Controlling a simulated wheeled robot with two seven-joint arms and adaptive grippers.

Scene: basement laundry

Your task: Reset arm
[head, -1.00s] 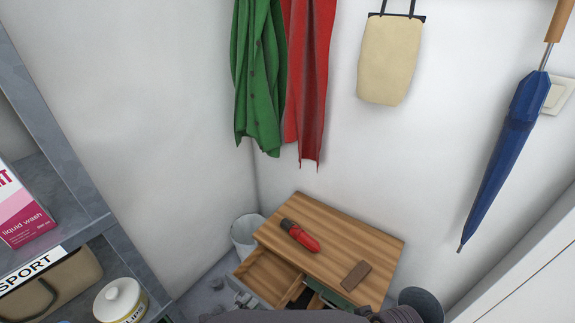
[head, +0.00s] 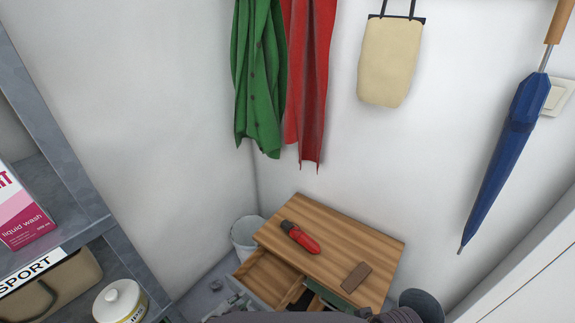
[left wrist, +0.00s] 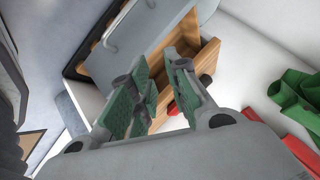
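My left gripper (head: 236,303) shows only partly at the bottom edge of the head view, near the front left of a small wooden cabinet (head: 350,237). In the left wrist view the left gripper (left wrist: 152,82) has its two green-padded fingers apart with nothing held between them. The cabinet's open wooden drawer (head: 268,277) lies close to it in the head view, and wood also shows beyond the fingers in the wrist view.
A red and black tool (head: 300,238) and a brown block (head: 356,277) lie on the cabinet top. A white bucket (head: 244,233) stands left of it and a dark bucket (head: 422,301) right. A grey shelf (head: 60,190) fills the left side. An umbrella (head: 505,145) hangs right.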

